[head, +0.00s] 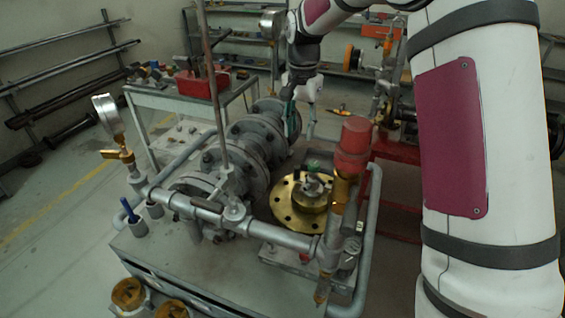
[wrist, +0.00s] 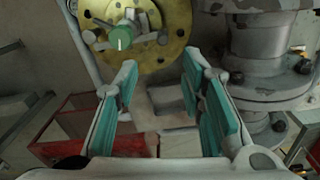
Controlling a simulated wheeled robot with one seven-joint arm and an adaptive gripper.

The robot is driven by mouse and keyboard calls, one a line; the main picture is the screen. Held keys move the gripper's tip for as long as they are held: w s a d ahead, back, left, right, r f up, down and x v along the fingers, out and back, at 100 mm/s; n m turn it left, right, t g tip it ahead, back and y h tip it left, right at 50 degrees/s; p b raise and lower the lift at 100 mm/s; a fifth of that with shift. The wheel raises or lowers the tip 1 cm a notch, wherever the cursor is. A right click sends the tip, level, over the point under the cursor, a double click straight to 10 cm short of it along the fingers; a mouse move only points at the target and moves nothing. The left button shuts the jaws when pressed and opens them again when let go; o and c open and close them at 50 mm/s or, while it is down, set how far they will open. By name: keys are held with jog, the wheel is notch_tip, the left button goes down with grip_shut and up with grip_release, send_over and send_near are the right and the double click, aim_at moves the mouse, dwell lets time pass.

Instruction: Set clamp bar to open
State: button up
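Grey flanged pipework (head: 245,165) stands left of the brass flange; a grey flange (wrist: 268,85) is close on the right in the wrist view. A red-capped valve (head: 353,145) stands right of the brass flange. A pressure gauge (head: 107,112) rises at left.

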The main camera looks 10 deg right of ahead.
aim_at(297, 167)
jog(key=f, duration=0.7)
jog(key=f+p, duration=0.1)
jog(key=f, duration=0.6)
jog(key=shift+w+a+f+p, duration=0.1)
jog(key=shift+w+a+p, duration=0.1)
jog(key=shift+p, duration=0.1)
jog(key=shift+d, duration=0.1)
grip_shut()
